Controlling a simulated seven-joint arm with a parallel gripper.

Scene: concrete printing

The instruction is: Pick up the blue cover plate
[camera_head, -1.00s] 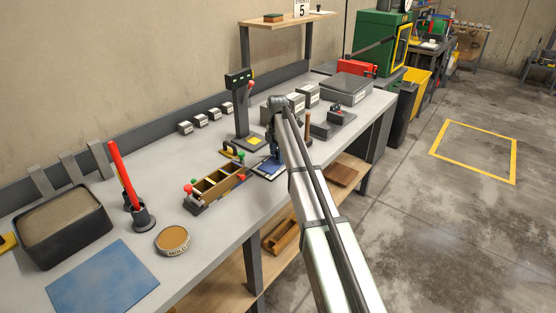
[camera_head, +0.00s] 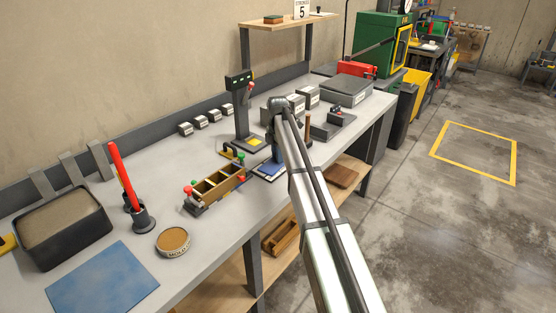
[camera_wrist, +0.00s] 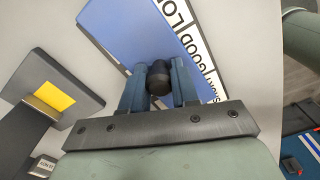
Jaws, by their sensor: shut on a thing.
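The blue cover plate (camera_wrist: 140,35) fills the top of the wrist view, with a white strip of black lettering along its right side. A dark round knob (camera_wrist: 158,80) stands on it. My gripper (camera_wrist: 159,84) is shut on this knob, with one blue finger at each side. In the head view the plate (camera_head: 268,171) shows at the front edge of the bench, right of the wooden mould, partly hidden by my gripper (camera_head: 277,153) and arm. I cannot tell whether the plate is clear of the surface under it.
The wooden three-part mould (camera_head: 216,184) with red and green knobs stands close on the left. A dark upright stand (camera_head: 241,110) with a yellow-marked base is just behind. Grey blocks and a small device (camera_head: 335,118) lie right. A blue sheet (camera_head: 103,278) lies front left.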

